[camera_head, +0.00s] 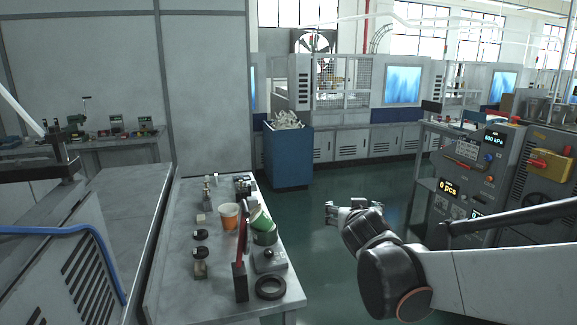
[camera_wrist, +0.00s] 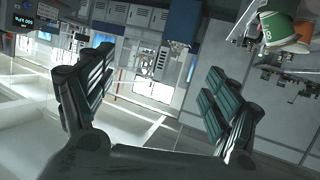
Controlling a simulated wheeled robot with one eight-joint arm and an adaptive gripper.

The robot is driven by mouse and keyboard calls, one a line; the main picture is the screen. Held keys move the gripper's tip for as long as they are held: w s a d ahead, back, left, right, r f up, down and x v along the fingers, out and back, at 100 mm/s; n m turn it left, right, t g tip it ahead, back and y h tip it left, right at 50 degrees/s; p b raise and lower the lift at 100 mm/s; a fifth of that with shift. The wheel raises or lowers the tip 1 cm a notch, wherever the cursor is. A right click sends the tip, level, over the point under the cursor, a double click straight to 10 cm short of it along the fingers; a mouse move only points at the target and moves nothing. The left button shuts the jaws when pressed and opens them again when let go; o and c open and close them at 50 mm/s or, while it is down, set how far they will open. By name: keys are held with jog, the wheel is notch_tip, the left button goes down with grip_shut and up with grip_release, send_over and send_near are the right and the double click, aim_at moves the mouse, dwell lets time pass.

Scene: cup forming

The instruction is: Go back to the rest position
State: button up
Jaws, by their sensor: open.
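My gripper (camera_head: 345,208) is held out over the open floor, right of the work table, at the end of my arm. In the wrist view my gripper (camera_wrist: 150,105) shows two ribbed fingers spread wide with nothing between them. The green cup (camera_wrist: 279,32) and the orange cup (camera_wrist: 305,33) also show at the top right of the wrist view, outside the fingers.
Small parts, a red upright plate (camera_head: 239,268) and a black ring (camera_head: 270,287) lie on the table. A blue bin (camera_head: 288,155) stands behind it. A control cabinet (camera_head: 465,175) reading "0 pcs" stands at right. The floor between is clear.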

jog(key=s+d+f+g, duration=0.1)
jog(key=s+f+g, duration=0.1)
jog(key=s, duration=0.8)
jog(key=s+d+f+g+y, duration=0.1)
jog(key=s+f+g, duration=0.1)
jog(key=s, duration=0.8)
jog(key=s+d+f+g, duration=0.1)
jog(key=s+f, duration=0.3)
jog(key=s, duration=0.7)
jog(key=shift+d+n+g+y, duration=0.4)
jog(key=shift+g, duration=0.5)
